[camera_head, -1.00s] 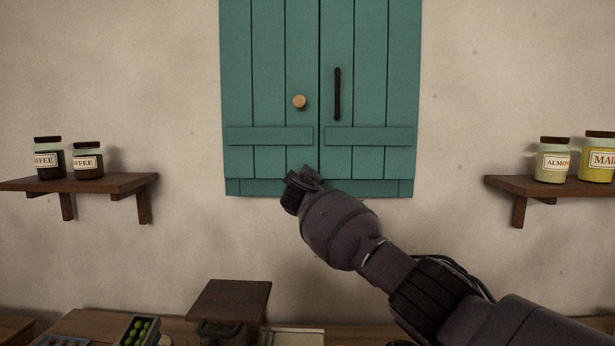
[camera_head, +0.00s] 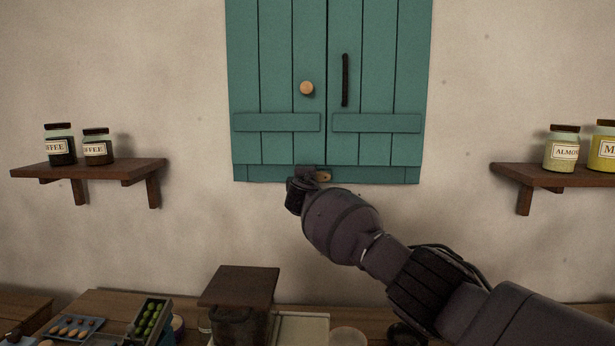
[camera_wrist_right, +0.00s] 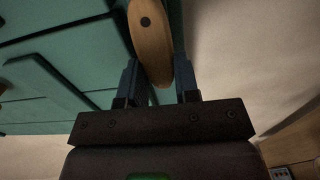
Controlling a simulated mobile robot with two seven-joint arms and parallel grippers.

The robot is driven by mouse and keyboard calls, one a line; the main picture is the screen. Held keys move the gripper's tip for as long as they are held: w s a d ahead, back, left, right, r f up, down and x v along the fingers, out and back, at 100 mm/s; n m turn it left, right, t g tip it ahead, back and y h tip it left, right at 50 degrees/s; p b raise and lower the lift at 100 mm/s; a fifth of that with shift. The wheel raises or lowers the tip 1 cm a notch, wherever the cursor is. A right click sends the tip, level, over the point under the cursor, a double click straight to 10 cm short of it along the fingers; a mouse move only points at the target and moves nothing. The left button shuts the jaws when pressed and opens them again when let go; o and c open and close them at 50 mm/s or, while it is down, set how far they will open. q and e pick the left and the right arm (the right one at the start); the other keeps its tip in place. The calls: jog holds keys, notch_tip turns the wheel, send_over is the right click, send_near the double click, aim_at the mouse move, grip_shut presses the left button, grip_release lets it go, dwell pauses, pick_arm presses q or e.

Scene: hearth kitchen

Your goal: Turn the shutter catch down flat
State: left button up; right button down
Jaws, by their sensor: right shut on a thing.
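The wooden shutter catch (camera_head: 323,176) shows as a small brown piece at the bottom edge of the green shutters (camera_head: 280,130), beside the centre seam. In the right wrist view the catch (camera_wrist_right: 150,40) is a long tan piece with a dark pivot dot, reaching down between my fingers. My right gripper (camera_head: 306,174) is at the lower shutter edge, and in the wrist view (camera_wrist_right: 160,85) its two fingers are shut on the catch. In the head view my gripper hides most of the catch. My left gripper is not in view.
A round wooden knob (camera_head: 307,88) and a dark vertical handle (camera_head: 345,80) are on the shutters. Wall shelves with jars stand at left (camera_head: 90,168) and right (camera_head: 560,177). Below, the counter holds a dark-lidded pot (camera_head: 238,300) and a box of green things (camera_head: 150,319).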

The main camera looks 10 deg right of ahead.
jog(key=shift+f, duration=0.1)
dwell(0.3)
jog(key=c, duration=0.8)
grip_release()
jog(key=shift+c, duration=0.2)
jog(key=v, duration=1)
jog(key=shift+s, duration=0.4)
